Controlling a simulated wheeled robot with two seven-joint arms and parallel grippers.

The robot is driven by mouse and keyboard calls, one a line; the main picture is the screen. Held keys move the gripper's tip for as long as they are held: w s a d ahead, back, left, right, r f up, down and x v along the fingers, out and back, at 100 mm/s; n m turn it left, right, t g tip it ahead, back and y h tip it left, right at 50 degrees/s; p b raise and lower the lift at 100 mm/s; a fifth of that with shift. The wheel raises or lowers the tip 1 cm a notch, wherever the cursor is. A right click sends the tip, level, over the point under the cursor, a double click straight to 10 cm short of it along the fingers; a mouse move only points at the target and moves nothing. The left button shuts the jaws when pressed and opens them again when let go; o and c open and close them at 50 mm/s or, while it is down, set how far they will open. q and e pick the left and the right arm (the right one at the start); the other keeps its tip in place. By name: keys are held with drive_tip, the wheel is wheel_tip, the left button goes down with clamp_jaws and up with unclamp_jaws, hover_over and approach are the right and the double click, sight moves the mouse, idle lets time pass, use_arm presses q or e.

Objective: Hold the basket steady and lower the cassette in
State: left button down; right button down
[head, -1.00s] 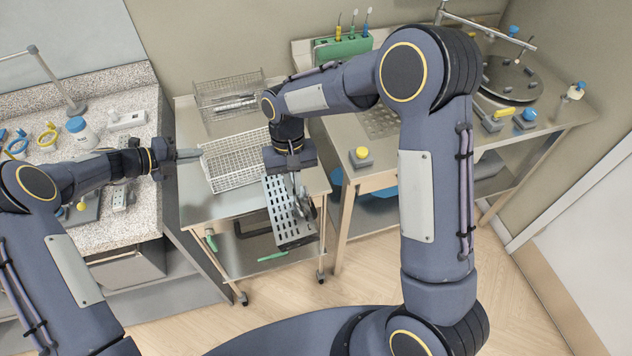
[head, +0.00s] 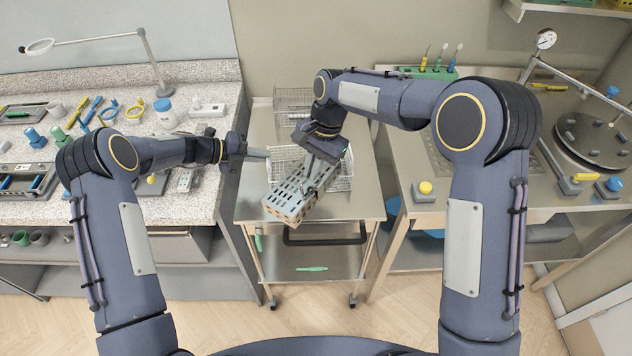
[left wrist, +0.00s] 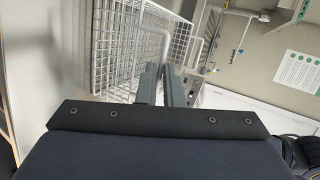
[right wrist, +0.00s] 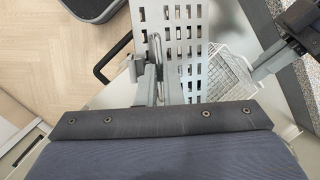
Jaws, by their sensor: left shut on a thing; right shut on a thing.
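The wire basket (head: 343,183) stands on the steel trolley top; its front left part is hidden behind the cassette. My left gripper (head: 266,154) is shut at the basket's left side; in the left wrist view its fingers (left wrist: 167,75) close on the wire handle (left wrist: 163,38) of the basket (left wrist: 128,50). The perforated grey cassette (head: 292,197) hangs tilted from my right gripper (head: 325,158), in front of and partly over the basket in the picture. In the right wrist view the fingers (right wrist: 160,75) are shut on the cassette's (right wrist: 195,40) wire handle. The basket shows beyond it (right wrist: 228,68).
A second wire basket (head: 292,100) stands at the back of the trolley (head: 362,203). A stone counter (head: 205,150) with tools is on the left. A steel table (head: 450,190) with a yellow-knobbed block (head: 425,188) is on the right. The trolley's front right is bare.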

drive_tip(key=w+m+t, duration=0.1)
drive_tip(key=w+m, duration=0.2)
drive_tip(key=w+r+m+t, duration=0.1)
drive_tip(key=w+m, duration=0.1)
drive_tip(key=w, duration=0.1)
drive_tip(key=w+r+m+t, duration=0.1)
drive_tip(key=w+m, duration=0.2)
drive_tip(key=w, duration=0.1)
drive_tip(key=shift+d+r+m, duration=0.1)
drive_tip(key=shift+d+m, duration=0.15)
drive_tip(key=shift+m, duration=0.05)
drive_tip(key=shift+w+r+m+t, duration=0.25)
drive_tip(key=shift+w+m+t, duration=0.05)
drive_tip(key=shift+w+m, duration=0.4)
drive_tip(key=shift+s, duration=0.15)
drive_tip(key=shift+f, duration=6.05)
drive_tip(key=c, duration=1.5)
unclamp_jaws()
drive_tip(key=shift+d+f, duration=0.1)
